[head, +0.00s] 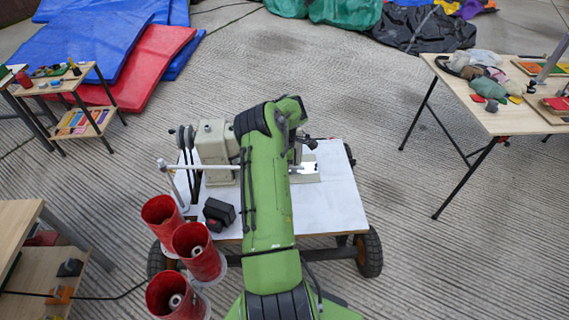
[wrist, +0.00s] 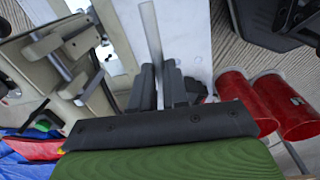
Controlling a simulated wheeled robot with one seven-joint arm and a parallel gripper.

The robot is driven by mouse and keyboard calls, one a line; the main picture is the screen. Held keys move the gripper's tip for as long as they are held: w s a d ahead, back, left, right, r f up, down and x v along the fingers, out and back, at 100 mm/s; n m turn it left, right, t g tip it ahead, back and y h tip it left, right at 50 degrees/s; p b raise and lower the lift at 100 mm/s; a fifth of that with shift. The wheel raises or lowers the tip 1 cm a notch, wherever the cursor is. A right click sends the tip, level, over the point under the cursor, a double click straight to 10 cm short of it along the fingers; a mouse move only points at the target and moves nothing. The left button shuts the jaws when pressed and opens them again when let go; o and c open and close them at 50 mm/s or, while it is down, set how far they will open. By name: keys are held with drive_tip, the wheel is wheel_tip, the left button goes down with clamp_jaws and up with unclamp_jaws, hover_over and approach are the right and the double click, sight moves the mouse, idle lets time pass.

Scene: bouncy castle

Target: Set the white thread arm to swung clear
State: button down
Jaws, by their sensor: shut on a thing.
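The white thread arm (head: 205,167) is a thin pale bar in the head view. It runs from a post at the left edge of the cart top across to the beige sewing machine (head: 213,142), where my green arm covers part of it. In the wrist view the white thread arm (wrist: 150,30) rises between the two dark fingers of my gripper (wrist: 160,85), which are closed on it. The sewing machine also shows at the left of the wrist view (wrist: 60,45). My gripper is mostly hidden behind my arm in the head view.
Red thread cones (head: 190,240) stand at the cart's front left. A black box (head: 219,213) sits on the white cart top (head: 335,200). A table with cloth pieces (head: 500,118) stands right, a small side table (head: 75,78) left. Ribbed floor between is clear.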

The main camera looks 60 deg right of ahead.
drive_tip(key=c, duration=1.1)
unclamp_jaws()
drive_tip(key=r+p, duration=0.1)
drive_tip(key=r, duration=0.4)
drive_tip(key=r+p, duration=0.1)
drive_tip(key=r, duration=0.4)
drive_tip(key=a+r+p, duration=0.1)
drive_tip(key=r+p, duration=0.1)
drive_tip(key=r, duration=0.3)
drive_tip(key=shift+s+r, duration=0.2)
drive_tip(key=shift+r, duration=0.2)
